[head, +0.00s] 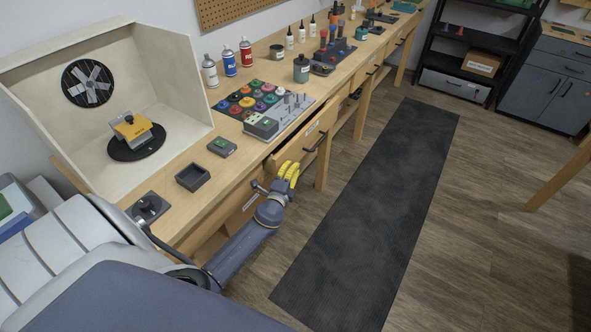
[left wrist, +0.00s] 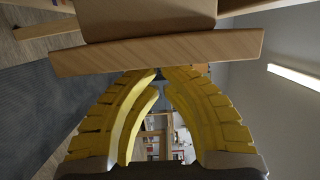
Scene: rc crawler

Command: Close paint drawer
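A wooden drawer (head: 300,150) with a dark bar handle (head: 316,143) and a small label is under the workbench's front edge. Its front stands out from the bench, so it looks partly open. My left gripper (head: 290,170), with yellow fingers, is just below and in front of the drawer's near end; I cannot tell whether it touches. In the left wrist view the fingers (left wrist: 160,74) curve together at the tips and hold nothing. A wooden panel edge (left wrist: 160,52), probably the drawer front, lies across just beyond the tips. My right gripper is not in view.
The workbench (head: 185,157) holds paint pots (head: 247,102), spray cans (head: 229,62), a small dark tray (head: 192,177) and a spray booth (head: 150,85). Another cardboard-coloured drawer or box (head: 243,205) is below, near my left arm. The floor mat (head: 375,215) is clear.

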